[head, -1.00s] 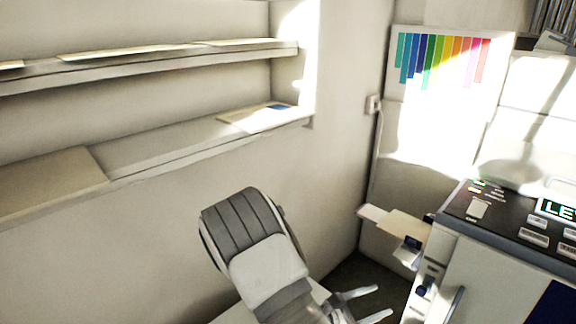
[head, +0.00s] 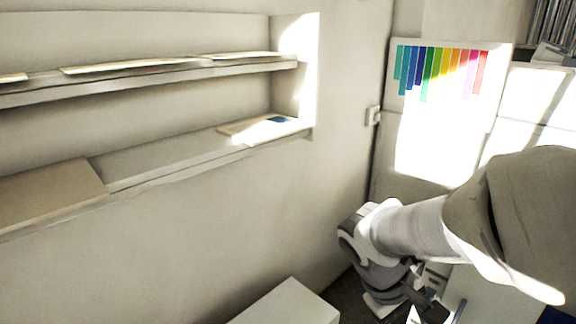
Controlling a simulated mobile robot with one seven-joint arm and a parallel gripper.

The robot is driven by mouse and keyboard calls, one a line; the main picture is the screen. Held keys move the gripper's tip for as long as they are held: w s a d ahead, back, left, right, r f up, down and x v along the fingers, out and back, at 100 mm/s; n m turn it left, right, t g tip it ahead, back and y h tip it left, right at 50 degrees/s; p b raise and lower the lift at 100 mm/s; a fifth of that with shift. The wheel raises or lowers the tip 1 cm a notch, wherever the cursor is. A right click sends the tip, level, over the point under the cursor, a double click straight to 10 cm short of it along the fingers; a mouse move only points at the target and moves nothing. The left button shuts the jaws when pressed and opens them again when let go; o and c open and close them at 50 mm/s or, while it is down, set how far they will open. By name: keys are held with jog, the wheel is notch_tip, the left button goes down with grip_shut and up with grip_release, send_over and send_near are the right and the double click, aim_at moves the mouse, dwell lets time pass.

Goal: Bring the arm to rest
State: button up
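My arm (head: 415,228) reaches in from the right side of the head view, bends at a grey joint and turns downward near the bottom centre-right. My gripper (head: 424,308) seems to be at the low end of the arm, by the bottom edge of the picture. It is small and mixed in with dark and light parts behind it, so its fingers cannot be made out clearly. Nothing can be seen held in it.
A wall recess holds two shelves (head: 150,168) with flat boards and sheets. A colour chart (head: 440,68) hangs on the far wall. A white box-like top (head: 285,308) stands at the bottom centre. My arm hides most of the machine at the right.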

jog(key=s+a+r+m+t+y, duration=0.4)
jog(key=s+a+r+t+y, duration=0.15)
jog(key=r, duration=0.45)
notch_tip(320, 180, up, 16)
jog(key=p, duration=1.6)
jog(key=shift+w+a, duration=0.15)
jog(key=shift+w, duration=0.1)
jog(key=shift+f+m, duration=0.15)
jog(key=shift+m, duration=0.15)
